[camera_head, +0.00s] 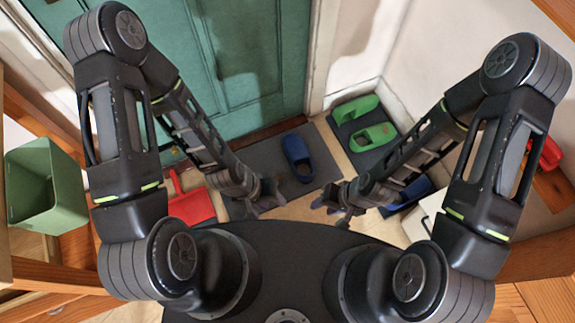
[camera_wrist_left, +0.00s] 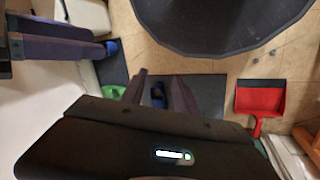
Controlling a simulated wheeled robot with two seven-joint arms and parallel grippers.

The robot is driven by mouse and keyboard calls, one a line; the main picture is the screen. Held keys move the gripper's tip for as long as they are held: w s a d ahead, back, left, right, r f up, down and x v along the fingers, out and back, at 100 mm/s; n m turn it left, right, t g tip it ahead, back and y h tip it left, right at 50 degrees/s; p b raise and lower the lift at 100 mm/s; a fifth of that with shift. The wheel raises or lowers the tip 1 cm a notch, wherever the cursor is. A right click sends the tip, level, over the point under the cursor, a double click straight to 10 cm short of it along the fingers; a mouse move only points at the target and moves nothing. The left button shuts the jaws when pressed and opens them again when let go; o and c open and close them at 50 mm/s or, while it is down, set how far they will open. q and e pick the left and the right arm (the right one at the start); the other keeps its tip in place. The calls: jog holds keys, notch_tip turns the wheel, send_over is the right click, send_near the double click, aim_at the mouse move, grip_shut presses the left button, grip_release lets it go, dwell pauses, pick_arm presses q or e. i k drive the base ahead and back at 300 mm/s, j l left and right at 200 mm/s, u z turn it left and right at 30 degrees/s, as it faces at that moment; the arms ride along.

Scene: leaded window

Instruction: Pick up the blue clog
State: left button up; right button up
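The blue clog (camera_head: 297,157) lies on the grey doormat (camera_head: 255,158) in front of the green door. In the left wrist view the blue clog (camera_wrist_left: 158,95) shows between my left fingers, beyond their tips and partly hidden by the gripper body. My left gripper (camera_head: 267,204) is open and empty, nearer to me than the clog and to its left; its spread fingers show in the wrist view (camera_wrist_left: 160,77). My right gripper (camera_head: 333,206) looks open and empty, nearer to me and right of the clog. Neither touches the clog.
Green clogs (camera_head: 375,137) stand on a dark mat by the wall. Another blue item (camera_head: 412,190) lies right, partly behind my right arm. A red dustpan (camera_head: 190,207) lies left on the floor. A green bin (camera_head: 45,185) and a white box (camera_head: 428,212) flank me.

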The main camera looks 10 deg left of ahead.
aim_at(296, 152)
jog(key=i+l+z, duration=0.2)
jog(key=z, duration=0.2)
jog(key=i+l+z, duration=0.1)
jog(key=i+z, duration=0.2)
jog(key=z, duration=0.15)
